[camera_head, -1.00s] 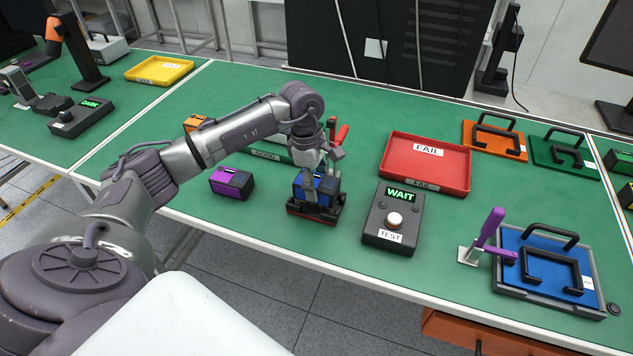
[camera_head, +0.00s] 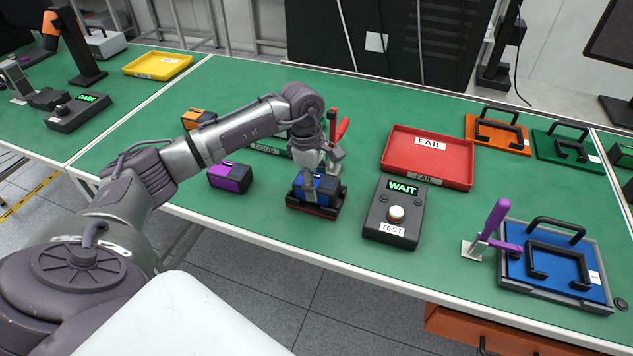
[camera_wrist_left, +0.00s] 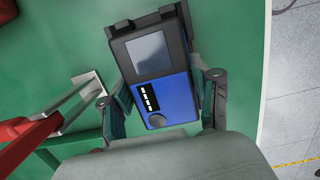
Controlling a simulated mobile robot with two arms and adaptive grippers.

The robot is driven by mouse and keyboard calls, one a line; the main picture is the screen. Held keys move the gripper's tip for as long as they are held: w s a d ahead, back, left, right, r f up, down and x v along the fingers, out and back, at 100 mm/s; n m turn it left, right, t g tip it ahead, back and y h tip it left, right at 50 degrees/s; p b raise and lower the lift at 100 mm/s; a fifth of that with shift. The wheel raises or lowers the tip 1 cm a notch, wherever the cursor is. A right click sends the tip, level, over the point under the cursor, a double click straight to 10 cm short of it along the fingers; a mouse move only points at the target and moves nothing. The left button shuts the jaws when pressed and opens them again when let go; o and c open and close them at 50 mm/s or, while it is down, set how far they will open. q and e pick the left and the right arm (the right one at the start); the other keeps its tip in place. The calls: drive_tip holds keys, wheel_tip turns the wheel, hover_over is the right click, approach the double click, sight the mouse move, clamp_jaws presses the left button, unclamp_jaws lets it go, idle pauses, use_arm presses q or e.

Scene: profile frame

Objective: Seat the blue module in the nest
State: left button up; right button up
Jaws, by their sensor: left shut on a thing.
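The blue module (camera_head: 318,186) is a blue and black block with a grey screen and a round knob, plain in the left wrist view (camera_wrist_left: 165,95). My left gripper (camera_head: 321,188) is shut on it, with one finger on each side. The module is at the nest (camera_head: 313,210), a dark base with a red front edge near the table's front. The module looks lower in the nest, but I cannot tell whether it is fully seated. A red-handled clamp (camera_head: 341,130) stands just behind the nest. My right gripper is not in view.
A test box (camera_head: 394,212) reading WAIT stands right of the nest. A purple module (camera_head: 230,178) is to its left and an orange one (camera_head: 197,119) behind. A red FAIL tray (camera_head: 428,160) lies back right. A purple-handled clamp (camera_head: 490,235) stands by a blue plate (camera_head: 553,268).

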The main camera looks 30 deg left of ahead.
use_arm(q)
drive_tip(key=shift+f, duration=0.3)
drive_tip(key=o, duration=1.5)
drive_tip(key=shift+r, duration=0.1)
wheel_tip(320, 180, up, 12)
drive_tip(key=a, duration=0.1)
drive_tip(key=shift+s+a, duration=0.2)
drive_tip(key=shift+a, duration=0.2)
